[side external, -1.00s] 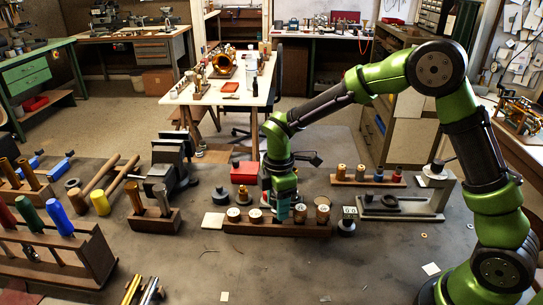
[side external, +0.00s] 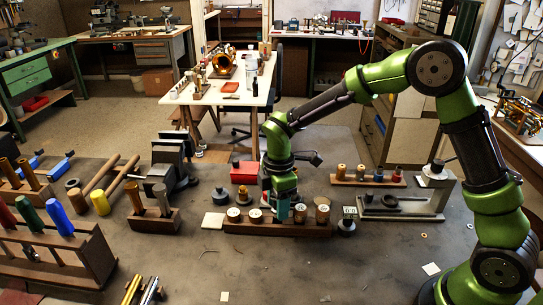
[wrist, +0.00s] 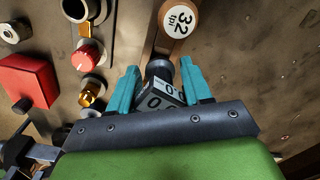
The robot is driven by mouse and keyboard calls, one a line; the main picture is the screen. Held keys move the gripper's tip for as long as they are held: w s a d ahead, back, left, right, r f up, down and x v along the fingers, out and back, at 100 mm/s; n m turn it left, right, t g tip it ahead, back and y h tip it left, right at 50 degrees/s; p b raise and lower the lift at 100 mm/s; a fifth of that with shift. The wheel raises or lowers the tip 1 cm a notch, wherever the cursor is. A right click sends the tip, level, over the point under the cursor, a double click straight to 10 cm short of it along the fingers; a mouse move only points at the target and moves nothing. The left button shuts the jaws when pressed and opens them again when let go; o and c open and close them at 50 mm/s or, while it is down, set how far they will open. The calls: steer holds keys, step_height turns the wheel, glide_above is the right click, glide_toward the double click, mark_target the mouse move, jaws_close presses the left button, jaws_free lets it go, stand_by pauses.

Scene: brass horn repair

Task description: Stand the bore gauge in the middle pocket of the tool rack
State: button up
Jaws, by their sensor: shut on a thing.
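My gripper (side external: 283,211) has teal fingers and is at the middle of the low wooden tool rack (side external: 278,230), between round plugs with pale tops on either side. In the wrist view my gripper (wrist: 160,84) is shut on the bore gauge (wrist: 158,99), a dark block with white faces marked with zeros and a dark round end. In the side view the fingers hide most of the gauge. Its lower end and the middle pocket are hidden, so I cannot tell how deep it sits or whether it touches the rack.
A plug marked 32 (wrist: 179,19) stands close to my fingers. A small device with a display (side external: 348,214) stands right of the rack. A red box (side external: 244,173) and a second wooden rack (side external: 367,181) are behind. The bench in front is mostly clear.

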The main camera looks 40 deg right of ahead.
steer(key=shift+f, duration=1.4)
steer(key=shift+r, duration=1.25)
steer(key=shift+f, duration=1.2)
stand_by(1.0)
steer(key=shift+r, duration=1.2)
steer(key=shift+f, duration=1.3)
stand_by(0.7)
